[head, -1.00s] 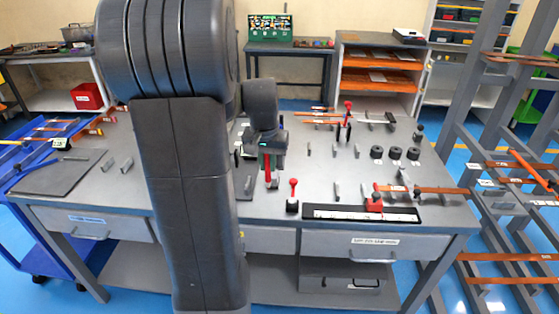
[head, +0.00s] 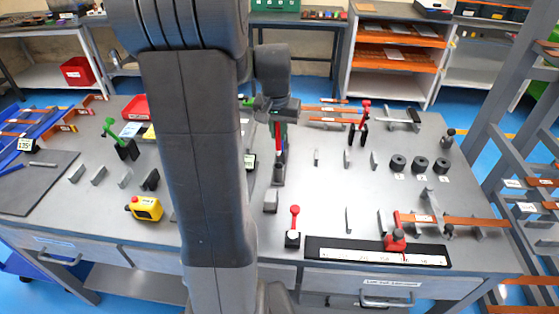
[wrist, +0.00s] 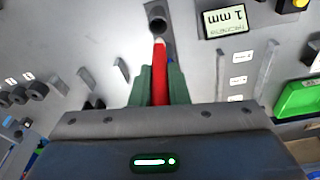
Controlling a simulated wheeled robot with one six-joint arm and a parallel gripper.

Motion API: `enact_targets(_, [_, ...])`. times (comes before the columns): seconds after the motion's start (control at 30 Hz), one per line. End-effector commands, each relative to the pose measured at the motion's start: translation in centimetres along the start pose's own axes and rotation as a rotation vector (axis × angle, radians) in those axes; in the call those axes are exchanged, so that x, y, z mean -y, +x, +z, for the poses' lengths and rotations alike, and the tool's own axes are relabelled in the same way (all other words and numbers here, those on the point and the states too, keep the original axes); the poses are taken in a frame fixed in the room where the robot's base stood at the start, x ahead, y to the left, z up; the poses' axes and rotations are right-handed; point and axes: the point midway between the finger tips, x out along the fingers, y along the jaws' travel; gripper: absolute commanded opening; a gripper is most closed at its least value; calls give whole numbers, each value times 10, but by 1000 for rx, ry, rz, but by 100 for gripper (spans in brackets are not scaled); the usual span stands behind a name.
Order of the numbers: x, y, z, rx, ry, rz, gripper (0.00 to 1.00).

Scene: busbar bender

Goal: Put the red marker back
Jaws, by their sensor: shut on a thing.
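The red marker (wrist: 160,72) is gripped between the green fingers of my gripper (wrist: 158,88) in the wrist view. Its pale tip points away from the fingers. A dark grey holder with a round hole (wrist: 157,24) lies just beyond the tip; the tip appears outside the hole. In the head view my gripper (head: 279,118) points down over the bench, with the red marker (head: 278,142) below it, above the small grey holder (head: 278,174). I cannot tell whether the marker touches the holder.
A thickness sign (wrist: 231,17) and a green bin (wrist: 298,97) are near in the wrist view.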

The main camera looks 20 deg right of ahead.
Motion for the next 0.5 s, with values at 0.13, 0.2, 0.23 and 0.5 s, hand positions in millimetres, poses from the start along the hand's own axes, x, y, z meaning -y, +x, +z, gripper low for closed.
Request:
enact_targets(0.13, [0, 29, 6, 5, 0, 2, 0])
enact_targets(0.2, [0, 38, 7, 4, 0, 1, 0])
enact_targets(0.23, [0, 41, 7, 3, 0, 1, 0])
enact_targets(0.5, [0, 74, 13, 5, -1, 2, 0])
